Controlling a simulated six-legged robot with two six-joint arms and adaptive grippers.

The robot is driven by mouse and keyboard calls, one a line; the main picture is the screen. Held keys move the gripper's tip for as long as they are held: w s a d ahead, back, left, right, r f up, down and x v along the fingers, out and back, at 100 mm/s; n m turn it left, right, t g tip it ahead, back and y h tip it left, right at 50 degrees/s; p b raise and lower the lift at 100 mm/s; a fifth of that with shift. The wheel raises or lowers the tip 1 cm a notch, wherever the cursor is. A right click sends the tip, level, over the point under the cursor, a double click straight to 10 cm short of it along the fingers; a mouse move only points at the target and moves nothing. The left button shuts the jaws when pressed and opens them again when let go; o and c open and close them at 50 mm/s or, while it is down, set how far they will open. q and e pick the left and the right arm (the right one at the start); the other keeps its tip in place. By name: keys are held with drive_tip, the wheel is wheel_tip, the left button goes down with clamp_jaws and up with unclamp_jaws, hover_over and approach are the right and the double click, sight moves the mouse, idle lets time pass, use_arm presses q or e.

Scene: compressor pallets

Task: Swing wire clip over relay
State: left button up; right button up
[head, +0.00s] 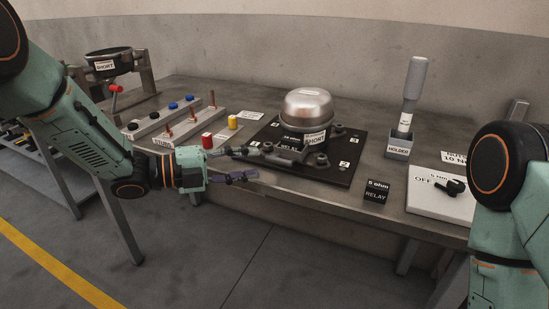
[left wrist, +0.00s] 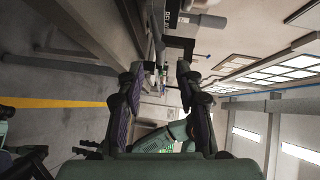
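The relay (head: 376,192) is a small black box labelled "5 ohm RELAY". It stands at the front edge of the bench, right of the black compressor plate (head: 342,172). I cannot make out the wire clip for certain in either view. My left gripper (head: 258,163) is open in front of the plate's left front corner, well left of the relay. Its two dark fingers also stand apart in the left wrist view (left wrist: 160,72), with no held object visible between them. My right arm shows at the right edge of the head view, but its gripper is out of sight.
A silver compressor dome (head: 308,107) labelled "SHORT" stands on the plate. A grey holder (head: 398,148) with an upright tool and a white switch board (head: 440,203) marked "OFF" are at the right. Red (head: 207,141) and yellow (head: 232,122) pieces stand left of the plate.

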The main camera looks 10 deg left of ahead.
sight(275, 161)
use_arm(q)
drive_tip(key=b+x, duration=0.1)
drive_tip(key=x, duration=0.5)
drive_tip(key=shift+d+f, duration=0.1)
drive_tip(key=shift+d, duration=0.2)
drive_tip(key=shift+w+d+b, duration=0.15)
drive_tip(key=shift+d+b, duration=0.15)
drive_tip(key=shift+d, duration=0.2)
drive_tip(key=shift+w+a, duration=0.1)
drive_tip(key=shift+c, duration=0.4)
drive_tip(key=shift+c, duration=0.8)
clamp_jaws()
